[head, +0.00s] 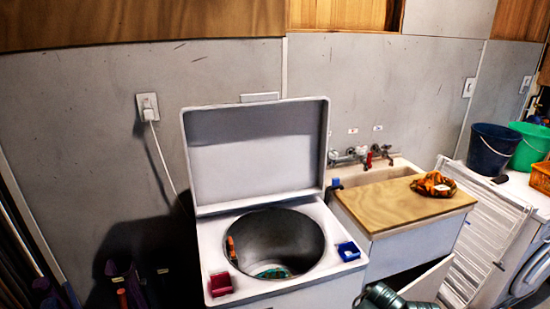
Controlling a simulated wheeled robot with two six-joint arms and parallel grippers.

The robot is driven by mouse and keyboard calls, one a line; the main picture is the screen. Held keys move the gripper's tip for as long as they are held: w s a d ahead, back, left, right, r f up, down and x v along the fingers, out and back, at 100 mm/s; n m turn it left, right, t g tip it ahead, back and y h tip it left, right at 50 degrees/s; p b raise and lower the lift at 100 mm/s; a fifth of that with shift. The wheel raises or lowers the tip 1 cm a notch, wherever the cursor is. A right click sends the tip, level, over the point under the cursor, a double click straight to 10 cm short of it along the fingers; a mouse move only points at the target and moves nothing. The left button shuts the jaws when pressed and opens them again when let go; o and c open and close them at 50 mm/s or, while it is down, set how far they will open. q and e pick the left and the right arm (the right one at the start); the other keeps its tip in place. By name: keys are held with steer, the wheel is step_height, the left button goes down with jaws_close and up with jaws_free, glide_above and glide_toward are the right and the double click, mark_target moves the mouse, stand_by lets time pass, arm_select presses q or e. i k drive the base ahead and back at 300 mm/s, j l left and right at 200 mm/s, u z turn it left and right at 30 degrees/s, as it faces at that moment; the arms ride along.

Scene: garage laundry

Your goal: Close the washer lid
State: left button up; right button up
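The white top-loading washer (305,289) stands in the middle of the head view. Its lid (255,155) is open and stands up at the back edge, with its grey inner face toward me. The round metal drum (290,240) is uncovered. Something green (272,272) lies at its bottom, and a small orange thing (231,250) is at its left rim. A red box (220,284) and a blue box (348,251) sit on the washer top at either side of the opening.
Right of the washer are a sink with a wooden board (405,205), an orange patterned cloth (434,184) on it, and a white slatted rack (484,245). A plugged cord (161,160) hangs behind left.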

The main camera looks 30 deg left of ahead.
mark_target(260, 149)
steer(key=i+l+u, duration=0.1)
steer(key=u, duration=0.35)
steer(key=i+l+u, duration=0.1)
steer(key=u, duration=0.3)
steer(key=l+u, duration=0.15)
steer(key=u, duration=0.3)
steer(key=l+u, duration=0.2)
steer(key=u, duration=0.25)
steer(key=l+u, duration=0.2)
steer(key=l, duration=0.5)
steer(key=l+u, duration=0.25)
steer(key=l, duration=0.5)
steer(key=k+l+u, duration=0.2)
steer(key=l, duration=0.5)
steer(key=i, duration=0.1)
